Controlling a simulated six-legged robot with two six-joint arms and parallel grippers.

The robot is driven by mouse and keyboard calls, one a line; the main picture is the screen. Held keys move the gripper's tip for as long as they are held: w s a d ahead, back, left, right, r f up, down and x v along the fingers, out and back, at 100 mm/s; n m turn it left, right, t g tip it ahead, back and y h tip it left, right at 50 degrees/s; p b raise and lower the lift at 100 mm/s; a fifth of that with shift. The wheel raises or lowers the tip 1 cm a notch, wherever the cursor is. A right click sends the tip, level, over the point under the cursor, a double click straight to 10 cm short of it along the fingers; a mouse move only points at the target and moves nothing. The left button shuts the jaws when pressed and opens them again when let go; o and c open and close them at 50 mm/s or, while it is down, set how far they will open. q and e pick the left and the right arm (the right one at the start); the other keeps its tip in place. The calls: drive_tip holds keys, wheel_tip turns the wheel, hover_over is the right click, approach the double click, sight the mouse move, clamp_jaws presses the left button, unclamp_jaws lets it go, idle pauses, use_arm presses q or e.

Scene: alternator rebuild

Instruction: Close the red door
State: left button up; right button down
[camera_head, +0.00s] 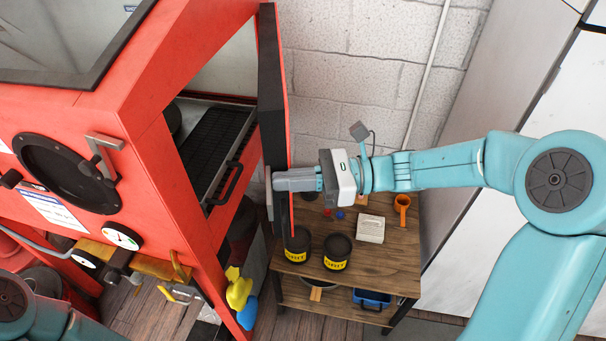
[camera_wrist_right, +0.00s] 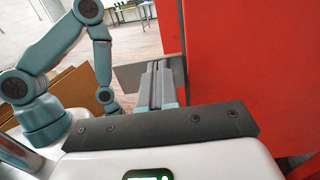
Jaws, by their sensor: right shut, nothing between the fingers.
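The red door (camera_head: 289,110) stands open at the right side of the red cabinet (camera_head: 190,200). I see it nearly edge-on, its black inner side (camera_head: 271,70) toward the cabinet's side opening. My right gripper (camera_head: 276,181) is shut and empty. It reaches across the door's near edge, its tips by a grey plate (camera_head: 269,195); contact is unclear. In the right wrist view the shut fingers (camera_wrist_right: 157,70) lie left of a large red surface (camera_wrist_right: 240,60), close beside it. My left gripper is out of view.
A black grated tray (camera_head: 215,145) shows inside the opening. A wooden cart (camera_head: 385,265) right of the door carries black jars (camera_head: 336,252), a white block (camera_head: 371,229) and an orange cup (camera_head: 402,204). A yellow-and-blue object (camera_head: 239,289) sits low by the cabinet.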

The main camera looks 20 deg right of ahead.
drive_tip(key=shift+w, duration=0.1)
drive_tip(key=shift+a, duration=0.3)
drive_tip(key=b+x, duration=0.1)
drive_tip(key=x, duration=1)
drive_tip(key=shift+w+a, duration=0.2)
drive_tip(key=shift+w, duration=0.15)
drive_tip(key=shift+f, duration=0.1)
drive_tip(key=shift+d, duration=0.15)
